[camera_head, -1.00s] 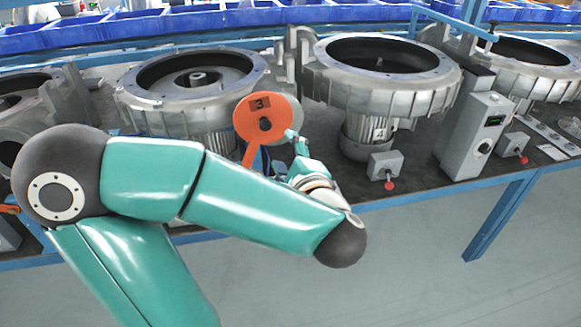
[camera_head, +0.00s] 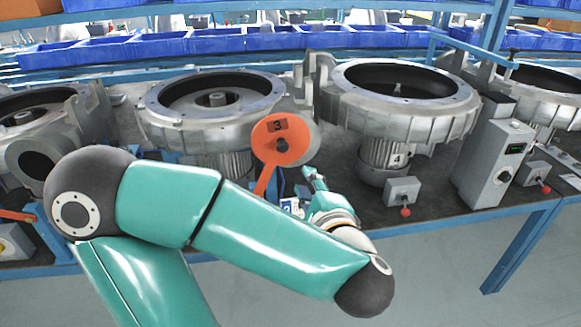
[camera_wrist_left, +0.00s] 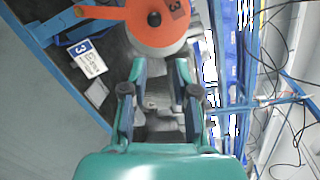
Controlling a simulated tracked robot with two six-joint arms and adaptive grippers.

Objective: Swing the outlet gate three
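The orange outlet gate three (camera_head: 296,146) is a round plate marked 3, with a dark knob at its middle and an orange lever (camera_head: 265,182) pointing down. A grey round rim (camera_head: 314,138) shows behind its right edge. My left gripper (camera_head: 310,175) is just below and right of the plate, apart from it. In the left wrist view the gate (camera_wrist_left: 150,38) lies beyond the fingertips, its lever reaching left. There my left gripper (camera_wrist_left: 160,75) has its fingers apart and nothing between them. My right gripper is not in view.
Blower three (camera_head: 205,130) stands behind the gate and blower four (camera_head: 398,125) to its right. A grey control box (camera_head: 490,165) and a small switch box with a red knob (camera_head: 402,191) sit near the bench front. A blue-white label 3 (camera_wrist_left: 86,58) lies by the gate.

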